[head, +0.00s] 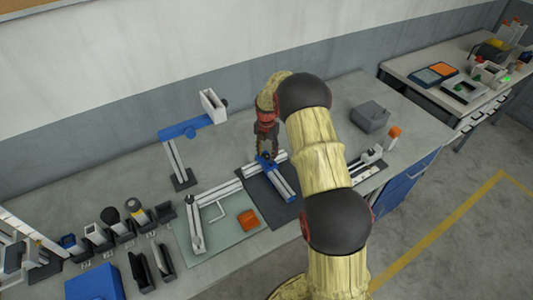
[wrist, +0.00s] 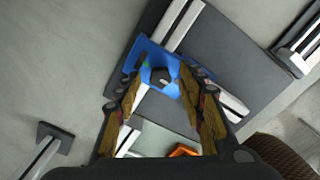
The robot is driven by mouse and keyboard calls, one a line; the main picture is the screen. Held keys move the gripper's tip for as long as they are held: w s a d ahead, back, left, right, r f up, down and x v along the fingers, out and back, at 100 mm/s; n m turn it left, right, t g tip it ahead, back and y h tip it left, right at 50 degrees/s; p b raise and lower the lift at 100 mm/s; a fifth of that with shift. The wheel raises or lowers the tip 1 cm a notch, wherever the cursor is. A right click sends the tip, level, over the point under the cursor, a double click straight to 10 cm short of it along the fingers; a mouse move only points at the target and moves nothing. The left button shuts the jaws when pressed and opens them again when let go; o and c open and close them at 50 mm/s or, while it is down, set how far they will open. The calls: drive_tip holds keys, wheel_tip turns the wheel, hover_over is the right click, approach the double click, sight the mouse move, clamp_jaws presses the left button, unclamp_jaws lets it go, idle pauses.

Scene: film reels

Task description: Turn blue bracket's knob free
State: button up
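A blue bracket (wrist: 190,58) sits on a pale metal rail over a dark mat. Its black knob (wrist: 158,76) faces the wrist camera, with a small green spot beside it. My gripper (wrist: 158,73) is open, with one finger on each side of the knob and gaps between them in the wrist view; I cannot tell how far above it the tips are. In the head view my gripper (head: 266,153) points down over the blue bracket (head: 270,161), and the knob is hidden there.
Left of my gripper stands a post with another blue arm (head: 193,128) and a white holder. An orange block (head: 248,219) and a rail frame lie on a glassy mat (head: 225,238). A grey box (head: 370,116) stands right. Several dark holders line the front left.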

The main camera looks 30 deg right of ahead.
sight(266, 155)
wheel_tip(266, 155, up, 12)
idle(0.7)
idle(0.4)
drive_tip(key=s+a+r+m+t+b, duration=0.2)
drive_tip(key=s+a+m, duration=0.4)
drive_tip(key=s, duration=0.6)
drive_tip(key=s+a+r+m+t+b, duration=0.1)
drive_tip(key=s+a+r+m+b, duration=0.3)
drive_tip(key=s+m, duration=0.7)
drive_tip(key=s+a+r+m+t+b, duration=0.2)
drive_tip(key=s+a+r+m, duration=0.4)
drive_tip(key=s, duration=0.9)
drive_tip(key=shift+a+r+m+t+b, duration=0.35)
drive_tip(key=shift+a+m+b, duration=0.3)
drive_tip(key=shift+a+m, duration=0.8)
